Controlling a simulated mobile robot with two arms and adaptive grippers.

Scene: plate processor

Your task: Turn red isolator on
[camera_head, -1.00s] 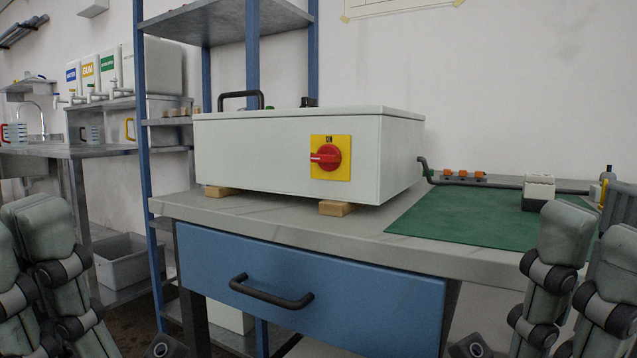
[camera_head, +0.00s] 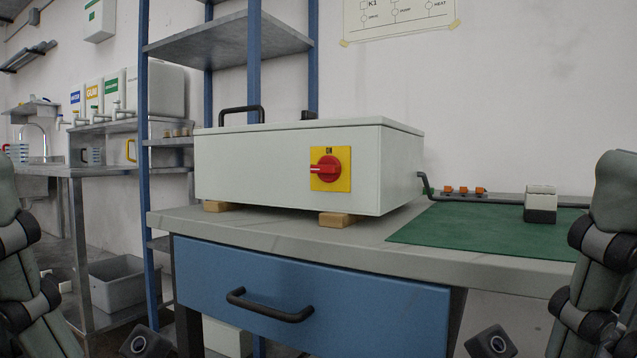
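The red isolator knob (camera_head: 325,169) sits on a square yellow plate (camera_head: 342,181) on the front of a pale grey box, right of its middle. Its pointer handle lies horizontal and points left. The label above the knob seems to read "ON". The box (camera_head: 265,165) stands on wooden blocks on the workbench. My arm links show at the left and right edges, well apart from the isolator. No fingers of either gripper show in the head view.
The grey bench top (camera_head: 275,233) has a blue drawer (camera_head: 320,285) with a black handle below it. A green mat (camera_head: 470,232) lies right of the box, with a small black-and-white block (camera_head: 540,205). A blue-framed shelf rack (camera_head: 225,42) stands behind. The space before the knob is clear.

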